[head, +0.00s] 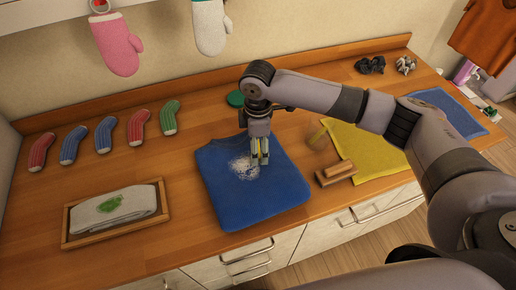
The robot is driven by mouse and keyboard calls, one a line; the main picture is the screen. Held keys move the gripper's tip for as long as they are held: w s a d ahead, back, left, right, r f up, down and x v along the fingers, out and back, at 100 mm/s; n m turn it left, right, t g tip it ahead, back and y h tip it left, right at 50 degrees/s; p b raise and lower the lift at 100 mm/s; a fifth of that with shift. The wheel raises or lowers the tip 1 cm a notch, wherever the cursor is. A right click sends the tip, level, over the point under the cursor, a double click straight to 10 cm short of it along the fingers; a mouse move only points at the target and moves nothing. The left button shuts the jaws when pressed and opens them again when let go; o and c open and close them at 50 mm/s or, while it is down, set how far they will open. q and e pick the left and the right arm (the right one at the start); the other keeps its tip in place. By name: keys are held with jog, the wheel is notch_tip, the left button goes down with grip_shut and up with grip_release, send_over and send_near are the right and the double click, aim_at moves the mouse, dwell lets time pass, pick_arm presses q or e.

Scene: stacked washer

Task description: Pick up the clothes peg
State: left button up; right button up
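My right gripper (260,160) points down over the folded blue shirt (255,205), beside a white patch on the cloth. A small yellow bit shows at its fingers; I cannot tell whether this is the clothes peg or part of the gripper. I cannot tell whether the fingers are closed on anything or touch the shirt. I make out no clothes peg clearly elsewhere on the counter. My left gripper is not in view.
On the wooden counter (180,190) stand a wooden tray (70,236) with a folded cloth, several socks (105,134), a green disc (235,98), a wooden brush (336,174) and a yellow cloth (365,155). Mittens (118,45) hang above. My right arm crosses the right side.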

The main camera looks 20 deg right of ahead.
jog(key=c, duration=0.3)
